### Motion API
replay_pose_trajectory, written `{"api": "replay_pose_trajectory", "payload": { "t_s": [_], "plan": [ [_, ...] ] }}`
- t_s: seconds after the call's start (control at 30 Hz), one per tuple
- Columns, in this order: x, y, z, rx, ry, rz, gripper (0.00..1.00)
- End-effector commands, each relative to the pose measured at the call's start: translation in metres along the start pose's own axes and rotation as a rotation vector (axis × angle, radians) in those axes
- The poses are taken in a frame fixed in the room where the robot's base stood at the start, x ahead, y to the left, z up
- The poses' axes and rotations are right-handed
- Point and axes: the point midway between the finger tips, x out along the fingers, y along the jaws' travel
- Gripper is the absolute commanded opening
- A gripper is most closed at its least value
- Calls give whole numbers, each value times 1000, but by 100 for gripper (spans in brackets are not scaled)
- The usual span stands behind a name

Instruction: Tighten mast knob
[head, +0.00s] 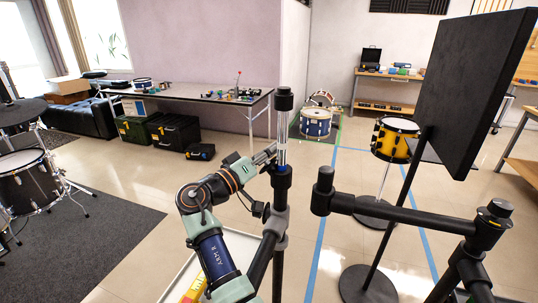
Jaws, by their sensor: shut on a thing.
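The mast (282,130) stands upright near the middle of the head view, with a bright metal upper section, a black cap (284,99) and a dark collar (281,171) below. My gripper (269,155) reaches in from the left and meets the mast just above the collar. It is shut at the mast's side. The mast knob is small and mostly hidden by my gripper, so its outline and how tight it sits cannot be made out.
A black bar frame (400,215) stands close at the right. Behind it are a large black panel (482,85) on a stand and a yellow drum (395,139). A black drum (30,192) stands far left. Open floor lies behind the mast.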

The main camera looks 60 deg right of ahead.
Motion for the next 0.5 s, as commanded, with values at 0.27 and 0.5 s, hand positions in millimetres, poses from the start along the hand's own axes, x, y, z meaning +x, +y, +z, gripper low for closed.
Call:
{"api": "replay_pose_trajectory", "payload": {
  "t_s": [0.27,0.5],
  "plan": [
    [-2,-3,2,2,-1,27,2],
    [-2,-3,2,7,-3,57,2]
  ]
}}
